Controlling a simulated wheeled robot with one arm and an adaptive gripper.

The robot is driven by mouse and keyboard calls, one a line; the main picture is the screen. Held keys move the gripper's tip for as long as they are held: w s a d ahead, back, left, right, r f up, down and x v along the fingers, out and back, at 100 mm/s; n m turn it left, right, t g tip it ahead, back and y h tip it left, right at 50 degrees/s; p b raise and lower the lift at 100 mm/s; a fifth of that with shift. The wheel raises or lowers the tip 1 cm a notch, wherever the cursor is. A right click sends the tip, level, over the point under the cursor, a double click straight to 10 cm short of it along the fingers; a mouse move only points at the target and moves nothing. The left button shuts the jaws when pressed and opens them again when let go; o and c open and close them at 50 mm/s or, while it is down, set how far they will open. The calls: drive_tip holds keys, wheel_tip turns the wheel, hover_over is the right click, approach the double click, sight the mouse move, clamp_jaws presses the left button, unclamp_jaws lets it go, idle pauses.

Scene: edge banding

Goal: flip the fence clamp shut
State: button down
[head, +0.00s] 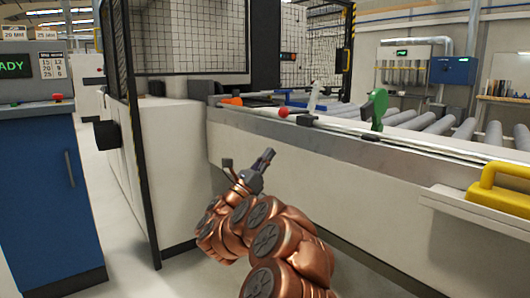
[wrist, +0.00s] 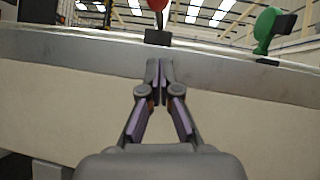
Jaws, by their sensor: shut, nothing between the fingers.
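A small lever with a red knob (head: 283,112) sits on the front rail of the machine, beside a black block (head: 305,120). It looks like the fence clamp, but no label shows. In the wrist view the red knob (wrist: 158,4) is cut by the top edge, above the black block (wrist: 157,37). My gripper (head: 268,154) is shut and empty, in front of the machine's pale side panel and below the rail. In the wrist view its fingertips (wrist: 160,66) meet below the black block, apart from it in the picture.
A green paddle (head: 377,105) stands on the rail to the right; it also shows in the wrist view (wrist: 265,28). A blue bar (head: 300,103) and orange part (head: 232,101) lie behind the rail. A yellow handled case (head: 500,190) sits on the right ledge. Rollers (head: 440,122) run behind.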

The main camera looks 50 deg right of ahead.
drive_tip(key=d+r+p, duration=0.1)
drive_tip(key=d+r, duration=0.5)
drive_tip(key=r, duration=0.1)
drive_tip(key=shift+d+r+p, duration=0.2)
drive_tip(key=shift+r+p, duration=0.1)
drive_tip(key=shift+r, duration=0.1)
drive_tip(key=shift+r, duration=0.15)
idle(0.4)
